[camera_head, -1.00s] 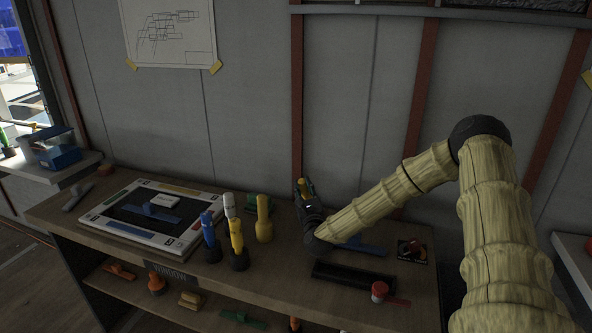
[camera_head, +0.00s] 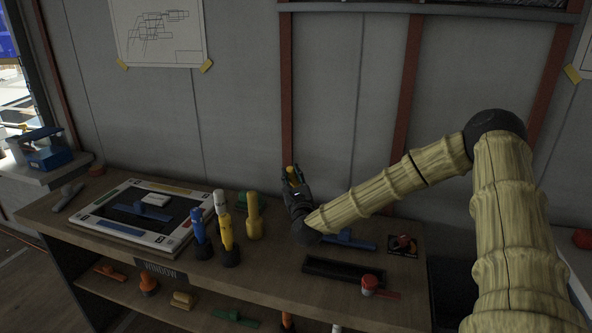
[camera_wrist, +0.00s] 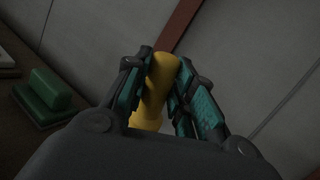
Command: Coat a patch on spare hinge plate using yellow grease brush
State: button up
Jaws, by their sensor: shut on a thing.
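My gripper (camera_head: 294,180) is above the back of the workbench, near the wall, with its fingers pointing up. In the wrist view its fingers (camera_wrist: 165,95) are shut on a yellow rounded handle (camera_wrist: 156,85), which I take to be the yellow grease brush; it shows only as a small yellow spot in the head view (camera_head: 290,171). Its bristles are not visible. I cannot tell for sure which piece is the spare hinge plate. A blue flat piece (camera_head: 355,241) lies right of my gripper, and a small dark square plate (camera_head: 403,245) lies farther right.
Blue (camera_head: 199,232), yellow (camera_head: 226,233) and white-topped upright tools stand left of my gripper, with another yellow one (camera_head: 254,218). A framed board (camera_head: 105,228) lies left. The wall is close behind.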

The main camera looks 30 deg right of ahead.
jog(key=shift+d+r, duration=0.1)
jog(key=shift+r, duration=1.1)
